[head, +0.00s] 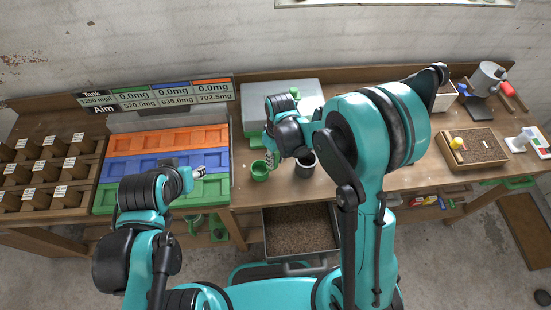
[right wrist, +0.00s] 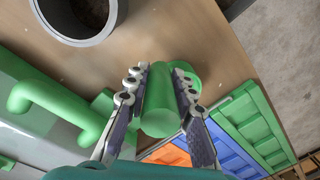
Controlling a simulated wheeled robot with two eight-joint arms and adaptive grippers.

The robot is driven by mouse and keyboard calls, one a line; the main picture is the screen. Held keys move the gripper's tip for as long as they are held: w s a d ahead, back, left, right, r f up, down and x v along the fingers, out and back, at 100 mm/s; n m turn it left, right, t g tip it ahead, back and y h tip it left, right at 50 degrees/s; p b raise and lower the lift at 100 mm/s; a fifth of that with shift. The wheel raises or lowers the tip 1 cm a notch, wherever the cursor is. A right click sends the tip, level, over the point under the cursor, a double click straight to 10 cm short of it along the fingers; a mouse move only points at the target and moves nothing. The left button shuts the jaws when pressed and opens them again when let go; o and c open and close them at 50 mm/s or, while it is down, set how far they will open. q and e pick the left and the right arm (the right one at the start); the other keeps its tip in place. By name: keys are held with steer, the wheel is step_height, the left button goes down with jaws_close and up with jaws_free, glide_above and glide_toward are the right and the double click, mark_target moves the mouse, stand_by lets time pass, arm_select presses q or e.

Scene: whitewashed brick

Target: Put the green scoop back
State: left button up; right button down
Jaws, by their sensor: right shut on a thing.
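The green scoop (head: 260,172) is at my right gripper (head: 269,152), just left of the dark grey cup, over the wooden bench. In the right wrist view the fingers (right wrist: 160,100) are closed on both sides of the scoop's green body (right wrist: 158,108). A further green part (right wrist: 188,76) shows beyond the fingers. I cannot tell whether the scoop touches the bench. My left gripper (head: 199,171) is over the green tray; its jaws are too small to read.
The grey cup (head: 305,170) holds dark material and also shows in the right wrist view (right wrist: 108,30). A grey box (head: 255,97) with green parts stands behind. Orange (head: 165,140), blue and green trays lie left. An open drawer (head: 300,228) holds brown grains.

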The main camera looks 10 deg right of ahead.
steer(key=c, duration=1.3)
jaws_free()
steer(key=shift+w+f, duration=0.1)
steer(key=shift+f, duration=0.05)
steer(key=shift+r, duration=0.55)
steer(key=r, duration=0.3)
steer(key=r+p, duration=0.1)
steer(key=r, duration=0.3)
steer(key=r+p, duration=0.1)
steer(key=r, duration=0.3)
steer(key=shift+w+d+r, duration=0.15)
steer(key=shift+d, duration=0.2)
steer(key=shift+s+d+r+m+t+h, duration=0.1)
steer(key=shift+s+d+r+m+t, duration=1.15)
steer(key=shift+s+d, duration=0.75)
steer(key=shift+s+d+r+m+t+h, duration=0.1)
steer(key=shift+s+d+r+m+t, duration=1.1)
steer(key=shift+s+d, duration=0.85)
steer(key=shift+s+d+r+m+t+h, duration=0.1)
steer(key=shift+s+d+r+m+t, duration=0.85)
steer(key=shift+s+d+r+t, duration=0.8)
steer(key=shift+s+f+g, duration=0.2)
steer(key=shift+s+g, duration=0.2)
